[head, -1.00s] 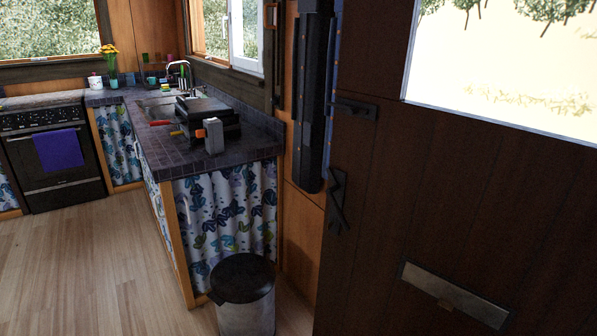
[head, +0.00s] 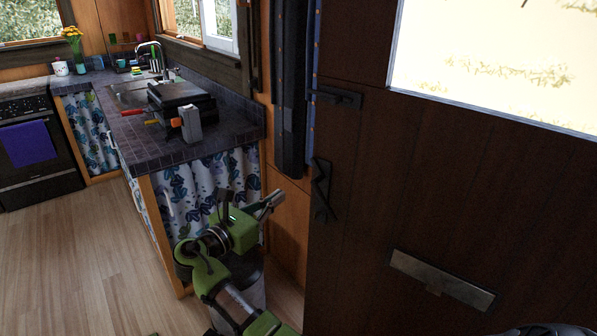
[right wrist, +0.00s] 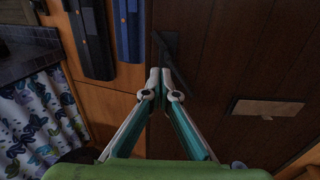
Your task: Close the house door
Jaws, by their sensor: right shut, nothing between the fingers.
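The house door (head: 360,220) is a dark plank door filling the right side of the head view, with a bright window in its upper part. It carries a black handle (head: 337,96), a black latch piece (head: 321,190) below it, and a metal letter plate (head: 442,280). The door's left edge stands beside the orange wood wall; I cannot tell how wide any gap is. My right gripper (head: 276,198) is shut and empty, left of the latch piece. In the right wrist view, its fingertips (right wrist: 162,75) point at the door's edge, just below the latch piece (right wrist: 166,46). My left gripper is not in view.
A metal bin (head: 250,285) stands behind my right arm, by the curtained counter (head: 200,150). Dark long pieces (head: 292,90) hang on the wall left of the door. The wooden floor (head: 80,260) at left is clear.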

